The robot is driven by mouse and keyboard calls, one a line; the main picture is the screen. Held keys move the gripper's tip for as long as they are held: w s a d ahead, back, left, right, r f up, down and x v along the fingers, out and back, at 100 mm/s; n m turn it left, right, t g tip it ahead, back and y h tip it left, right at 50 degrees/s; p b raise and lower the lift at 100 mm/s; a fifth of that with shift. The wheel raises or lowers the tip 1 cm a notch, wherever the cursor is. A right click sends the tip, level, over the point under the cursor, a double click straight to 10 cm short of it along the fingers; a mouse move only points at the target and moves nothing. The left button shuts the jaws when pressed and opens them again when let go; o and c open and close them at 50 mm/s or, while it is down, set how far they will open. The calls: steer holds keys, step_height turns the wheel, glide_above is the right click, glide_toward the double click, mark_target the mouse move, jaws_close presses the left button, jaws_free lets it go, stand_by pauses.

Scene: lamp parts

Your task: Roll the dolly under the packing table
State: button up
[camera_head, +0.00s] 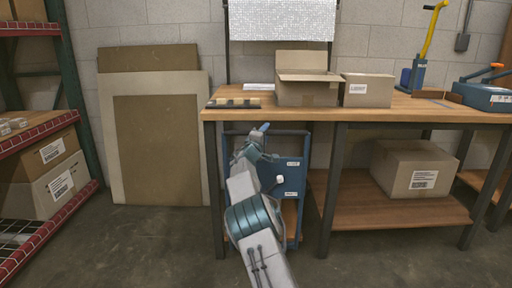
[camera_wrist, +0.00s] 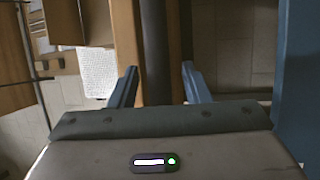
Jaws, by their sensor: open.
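The blue dolly (camera_head: 292,182) has an upright frame and a panel with white labels. In the head view it stands in the left bay of the packing table (camera_head: 425,115), below the tabletop and between two dark legs. My arm hides much of its left side and base. My gripper (camera_head: 262,128) is at the frame's top, just below the tabletop's front edge. In the wrist view my gripper (camera_wrist: 158,85) has its fingers spread. A dark bar (camera_wrist: 156,45) appears between them; I cannot tell contact. A blue bar (camera_wrist: 297,80), apparently the dolly's, runs along the right.
An open carton (camera_head: 307,90) and a smaller box (camera_head: 367,90) sit on the tabletop. Another box (camera_head: 415,168) is on the lower shelf at right. Flat panels (camera_head: 155,140) lean on the wall. A red-edged rack (camera_head: 45,220) stands left. The floor between is clear.

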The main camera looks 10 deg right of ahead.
steer(key=v, duration=1.3)
steer(key=s+d+r+m+g+p, duration=0.5)
steer(key=s+d+r+g+p, duration=0.15)
steer(key=s+p, duration=0.35)
steer(key=s+d+r+m+g+p, duration=0.45)
steer(key=s+d+r+p, duration=0.3)
steer(key=s, duration=0.55)
steer(key=s+a+r+g+y+p, duration=0.1)
steer(key=s+a+r+y+p, duration=0.2)
steer(key=s, duration=0.6)
steer(key=s+a+r+g+y+p, duration=0.1)
steer(key=s+a+r+y+p, duration=0.3)
steer(key=s+p, duration=0.5)
steer(key=s+a+r+m+y+p, duration=0.1)
steer(key=s+a+r+y+p, duration=0.3)
steer(key=s+a+r+p, duration=0.2)
steer(key=s+a, duration=0.2)
steer(key=s, duration=0.2)
steer(key=shift+s+r+g+p, duration=0.25)
steer(key=shift+g+p, duration=0.05)
steer(key=shift+g, duration=0.1)
